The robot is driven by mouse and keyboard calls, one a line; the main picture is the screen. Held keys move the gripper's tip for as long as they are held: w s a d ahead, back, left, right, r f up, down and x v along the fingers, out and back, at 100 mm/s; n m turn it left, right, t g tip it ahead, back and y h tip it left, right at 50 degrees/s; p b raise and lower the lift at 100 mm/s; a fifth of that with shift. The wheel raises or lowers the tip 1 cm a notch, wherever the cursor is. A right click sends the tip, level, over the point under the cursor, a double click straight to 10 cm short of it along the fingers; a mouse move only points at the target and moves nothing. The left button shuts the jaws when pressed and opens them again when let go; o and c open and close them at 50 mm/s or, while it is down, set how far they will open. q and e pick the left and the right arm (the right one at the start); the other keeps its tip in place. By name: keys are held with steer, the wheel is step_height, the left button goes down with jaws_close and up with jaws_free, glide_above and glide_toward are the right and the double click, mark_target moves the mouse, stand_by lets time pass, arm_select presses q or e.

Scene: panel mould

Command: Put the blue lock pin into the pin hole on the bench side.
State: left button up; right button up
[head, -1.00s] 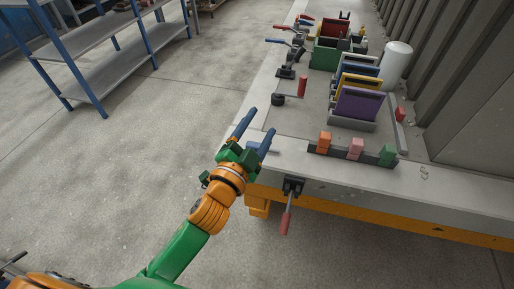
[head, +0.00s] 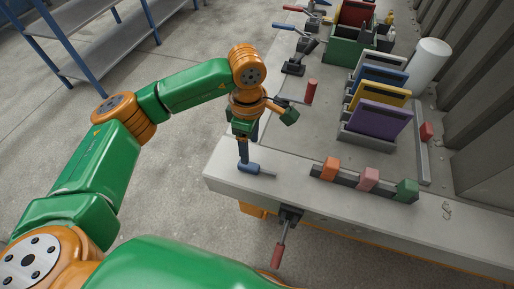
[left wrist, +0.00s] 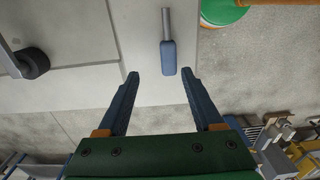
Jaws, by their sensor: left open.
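The blue lock pin (head: 249,168) lies flat on the bench's pale top near its left corner, its thin metal shaft pointing right in the head view. It also shows in the left wrist view (left wrist: 168,58), the blue grip nearest me and the shaft pointing away. My left gripper (head: 244,158) points down at the pin's blue end. In the left wrist view the fingers (left wrist: 160,77) are spread with nothing between them, and the pin lies just beyond the tips, in line with the gap. I cannot make out the pin hole on the bench side. My right gripper is not in view.
A black bracket with a red-handled lever (head: 279,252) sticks out from the bench's front side. Orange, pink and green blocks (head: 368,179) sit in a dark strip right of the pin. Toggle clamps (head: 297,58), coloured panels (head: 376,122) and a white cylinder (head: 430,62) stand farther back.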

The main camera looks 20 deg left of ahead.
mark_target(251, 165)
arm_select(q)
steer(key=shift+s+d+f+p, duration=0.15)
steer(key=shift+s+f+p, duration=0.65)
steer(key=shift+s+f, duration=0.15)
step_height(251, 165, down, 4)
steer(key=shift+r+p, duration=0.1)
steer(key=shift+p, duration=0.2)
steer(key=shift+w+d, duration=0.1)
steer(key=shift+w, duration=0.15)
steer(key=shift+s, duration=0.15)
jaws_close()
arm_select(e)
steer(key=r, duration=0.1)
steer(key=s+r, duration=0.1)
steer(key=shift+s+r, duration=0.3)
